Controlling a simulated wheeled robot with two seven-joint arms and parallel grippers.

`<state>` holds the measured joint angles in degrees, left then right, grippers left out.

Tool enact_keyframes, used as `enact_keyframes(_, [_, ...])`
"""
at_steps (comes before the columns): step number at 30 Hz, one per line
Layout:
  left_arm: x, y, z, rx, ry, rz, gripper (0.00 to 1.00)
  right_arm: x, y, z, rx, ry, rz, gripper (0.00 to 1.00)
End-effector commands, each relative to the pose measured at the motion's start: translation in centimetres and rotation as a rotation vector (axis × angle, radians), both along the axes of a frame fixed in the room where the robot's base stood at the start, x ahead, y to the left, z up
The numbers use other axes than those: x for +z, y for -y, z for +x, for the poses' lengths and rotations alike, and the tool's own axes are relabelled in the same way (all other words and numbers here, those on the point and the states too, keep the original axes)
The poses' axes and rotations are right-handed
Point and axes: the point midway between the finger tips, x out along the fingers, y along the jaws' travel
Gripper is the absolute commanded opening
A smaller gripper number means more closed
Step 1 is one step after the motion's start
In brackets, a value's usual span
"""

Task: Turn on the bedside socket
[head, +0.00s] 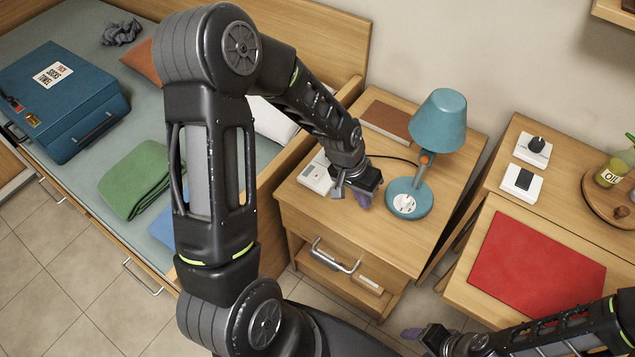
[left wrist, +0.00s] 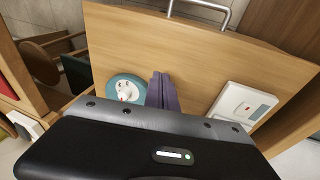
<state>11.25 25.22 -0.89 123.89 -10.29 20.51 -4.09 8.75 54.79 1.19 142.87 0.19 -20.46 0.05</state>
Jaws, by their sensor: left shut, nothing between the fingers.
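The bedside socket is a white box (head: 317,174) on top of the bedside table (head: 300,207), left of my left gripper and partly hidden by my arm. My left gripper (head: 362,196) points down over the table between the socket and the lamp. Its purple fingers (left wrist: 163,92) are together and empty, apart from the socket in the left wrist view. My right gripper (head: 418,333) is low in the head view, away from the table; its finger gap is unclear.
A teal lamp (head: 437,120), with a round white outlet on its base, stands just right of my left gripper. A brown book (head: 388,122) lies behind. The counter at right holds a red mat (head: 535,266) and two white switch boxes. The bed is at left.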

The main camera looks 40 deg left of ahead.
Motion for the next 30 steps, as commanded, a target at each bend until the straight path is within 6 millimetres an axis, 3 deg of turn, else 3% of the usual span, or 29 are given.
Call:
enact_keyframes(1, [-0.1,-2.8,1.7,0.005,0.031,0.036,0.0,-3.4,0.0,0.1,0.0,0.002,0.001,0.61])
enact_keyframes(3, [2.1,-6.1,2.7,0.002,0.047,0.085,0.0,-5.3,0.0,0.1,0.0,0.005,0.002,0.61])
enact_keyframes(7, [6.3,-11.4,2.6,0.015,0.058,0.165,0.0,-8.0,-0.1,0.3,0.002,0.009,0.004,0.61])
enact_keyframes(12, [10.0,-15.3,1.3,0.036,0.055,0.226,0.0,-9.6,-0.1,0.4,0.003,0.012,0.005,0.61])
enact_keyframes(18, [11.3,-16.3,0.7,0.043,0.05,0.242,0.0,-9.7,-0.1,0.4,0.004,0.013,0.005,0.61])
enact_keyframes(30, [10.7,-16.2,0.8,0.042,0.049,0.24,0.0,-9.7,-0.1,0.4,0.003,0.013,0.005,0.61])
